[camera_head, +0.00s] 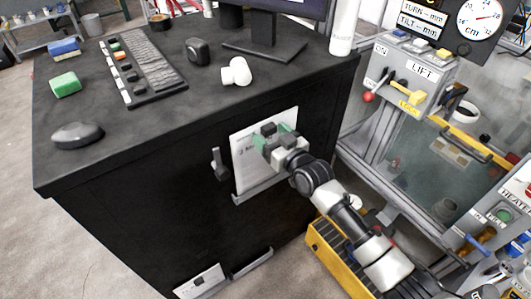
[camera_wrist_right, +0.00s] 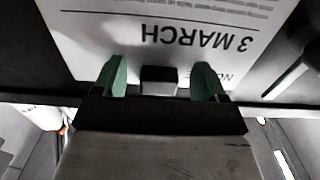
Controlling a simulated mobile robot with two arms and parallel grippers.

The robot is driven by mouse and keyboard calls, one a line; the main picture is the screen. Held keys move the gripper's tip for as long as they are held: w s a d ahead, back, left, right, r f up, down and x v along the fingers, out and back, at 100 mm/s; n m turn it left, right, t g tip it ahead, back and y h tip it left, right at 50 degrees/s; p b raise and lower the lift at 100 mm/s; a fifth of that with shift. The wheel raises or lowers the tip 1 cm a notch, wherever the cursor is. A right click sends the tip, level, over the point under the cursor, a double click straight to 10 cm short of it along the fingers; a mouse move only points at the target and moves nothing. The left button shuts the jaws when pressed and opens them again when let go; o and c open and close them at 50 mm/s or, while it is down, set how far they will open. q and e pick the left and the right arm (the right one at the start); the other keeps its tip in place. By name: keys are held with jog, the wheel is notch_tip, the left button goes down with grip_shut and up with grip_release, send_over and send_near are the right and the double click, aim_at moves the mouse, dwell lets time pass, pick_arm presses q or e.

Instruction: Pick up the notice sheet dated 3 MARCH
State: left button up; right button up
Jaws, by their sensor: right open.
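The white notice sheet (camera_head: 246,172) stands against the dark side of the desk, above a grey ledge. In the right wrist view the sheet (camera_wrist_right: 95,25) appears upside down and reads "3 MARCH". A small dark block (camera_wrist_right: 159,76) lies between my fingers at the sheet's edge; I cannot tell if it is fixed to the sheet. My right gripper (camera_head: 275,141) is in front of the sheet and hides part of it. Its green fingers (camera_wrist_right: 160,80) are apart, one on each side of the block. Contact is unclear. My left gripper is out of view.
A second white sheet (camera_head: 200,284) is lower on the desk side, partly cut off. A dark handle-like piece (camera_head: 217,163) is left of the notice sheet. The grey LIFT panel (camera_head: 416,85) and a yellow ribbed box (camera_head: 330,258) are to the right. Bare floor is at lower left.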

jog(key=c, duration=1.3)
